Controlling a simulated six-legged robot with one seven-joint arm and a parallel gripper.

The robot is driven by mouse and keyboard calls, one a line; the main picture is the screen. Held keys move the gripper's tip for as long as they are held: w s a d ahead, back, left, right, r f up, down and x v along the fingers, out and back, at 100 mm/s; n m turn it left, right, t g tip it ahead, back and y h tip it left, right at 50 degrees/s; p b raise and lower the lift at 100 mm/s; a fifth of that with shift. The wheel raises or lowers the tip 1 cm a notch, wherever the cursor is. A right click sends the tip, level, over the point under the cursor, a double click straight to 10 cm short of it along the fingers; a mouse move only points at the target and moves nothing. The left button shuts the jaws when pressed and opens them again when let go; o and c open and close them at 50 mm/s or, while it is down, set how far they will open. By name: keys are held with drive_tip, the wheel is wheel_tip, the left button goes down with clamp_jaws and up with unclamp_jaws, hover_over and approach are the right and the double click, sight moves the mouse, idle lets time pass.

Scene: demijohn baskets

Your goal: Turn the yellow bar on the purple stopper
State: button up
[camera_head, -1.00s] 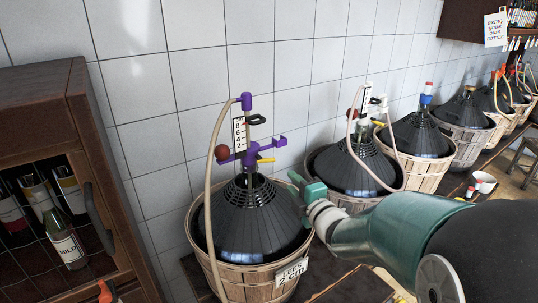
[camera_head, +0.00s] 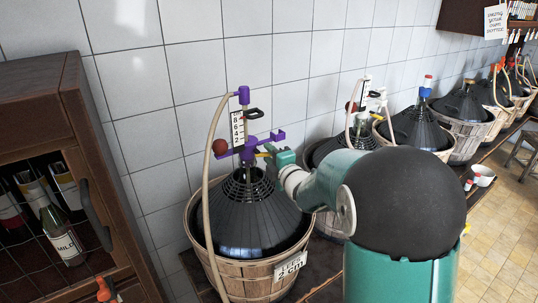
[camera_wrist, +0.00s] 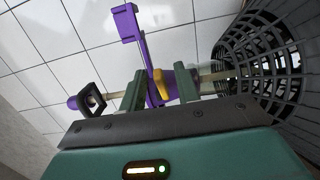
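The purple stopper (camera_head: 247,150) sits on top of the nearest demijohn, above its black ribbed cover (camera_head: 252,215). Its yellow bar (camera_head: 264,154) points right, toward my gripper (camera_head: 285,157). In the wrist view the yellow bar (camera_wrist: 161,84) shows between the two green fingers of my gripper (camera_wrist: 160,92), with part of the purple stopper (camera_wrist: 153,97) behind. The fingers are apart, with a visible gap on both sides of the bar. I cannot tell how deep the bar lies between them.
A wicker basket (camera_head: 232,280) holds the demijohn. A pale hose (camera_head: 206,190), a level scale (camera_head: 237,130), a red-brown ball (camera_head: 220,147) and a black clip (camera_head: 254,113) surround the stopper. More demijohns stand right; a bottle cabinet (camera_head: 50,95) stands left. The tiled wall is behind.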

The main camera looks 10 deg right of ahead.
sight(269, 156)
drive_tip(key=shift+w+a, duration=0.1)
drive_tip(key=shift+w, duration=0.3)
clamp_jaws()
drive_tip(key=shift+s+a+h, duration=0.1)
drive_tip(key=shift+s+h, duration=0.05)
drive_tip(key=shift+h, duration=0.15)
drive_tip(key=m+h, duration=0.2)
drive_tip(key=h, duration=0.1)
drive_tip(key=s+m+h, duration=0.1)
drive_tip(key=m+h, duration=0.1)
drive_tip(key=a+m+h, duration=0.1)
drive_tip(key=m+h, duration=0.1)
drive_tip(key=h, duration=0.1)
drive_tip(key=shift+s+h, duration=0.25)
drive_tip(key=shift+h, duration=0.05)
drive_tip(key=m+g+h, duration=0.1)
drive_tip(key=m+h, duration=0.1)
drive_tip(key=m+g+h, duration=0.2)
drive_tip(key=h, duration=0.1)
drive_tip(key=s+a+m+g+h, duration=0.1)
drive_tip(key=m+h, duration=0.1)
drive_tip(key=h, duration=0.1)
drive_tip(key=shift+g, duration=0.3)
